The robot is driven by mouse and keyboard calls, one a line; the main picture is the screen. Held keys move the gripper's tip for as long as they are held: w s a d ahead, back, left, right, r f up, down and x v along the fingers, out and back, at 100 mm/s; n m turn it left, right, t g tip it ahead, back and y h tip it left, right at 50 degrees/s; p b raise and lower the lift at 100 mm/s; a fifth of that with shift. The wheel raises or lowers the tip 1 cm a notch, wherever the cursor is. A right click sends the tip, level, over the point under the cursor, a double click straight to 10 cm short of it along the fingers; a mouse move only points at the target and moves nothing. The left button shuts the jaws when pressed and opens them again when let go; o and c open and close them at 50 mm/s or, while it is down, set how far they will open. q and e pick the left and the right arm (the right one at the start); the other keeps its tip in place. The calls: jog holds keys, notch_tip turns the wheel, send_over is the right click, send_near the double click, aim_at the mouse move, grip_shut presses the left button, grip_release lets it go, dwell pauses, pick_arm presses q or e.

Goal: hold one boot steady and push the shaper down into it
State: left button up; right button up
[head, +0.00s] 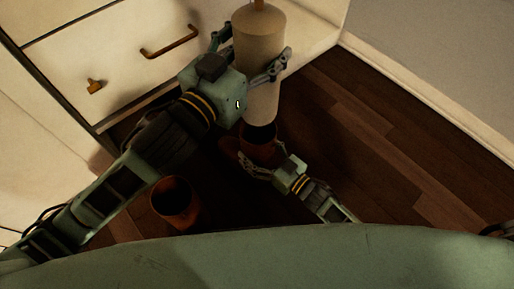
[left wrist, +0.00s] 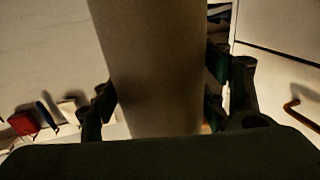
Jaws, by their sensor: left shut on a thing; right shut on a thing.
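The shaper (head: 260,90) is a pale upright cylinder with a small brown knob on top. My left gripper (head: 252,58) is shut around its upper part, and in the left wrist view the shaper (left wrist: 155,70) fills the gap between the fingers. One brown boot (head: 259,145) stands under the shaper, with its dark opening at the shaper's lower end. I cannot tell whether that end is inside the boot. My right gripper (head: 258,169) is shut on this boot at its near side, low down. The boot's foot is mostly dark and hidden.
A second brown boot (head: 176,202) stands open and empty-looking on the floor at the lower left, near my left arm. White drawers (head: 120,60) with brass handles stand behind at the left. Dark wooden floor (head: 370,140) is clear to the right, up to the wall.

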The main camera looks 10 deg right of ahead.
pick_arm(q)
notch_tip(320, 180, down, 8)
jog(key=shift+r, duration=0.15)
jog(key=o, duration=1.7)
jog(key=v, duration=1.2)
pick_arm(e)
jog(key=o, duration=1.7)
jog(key=v, duration=1.2)
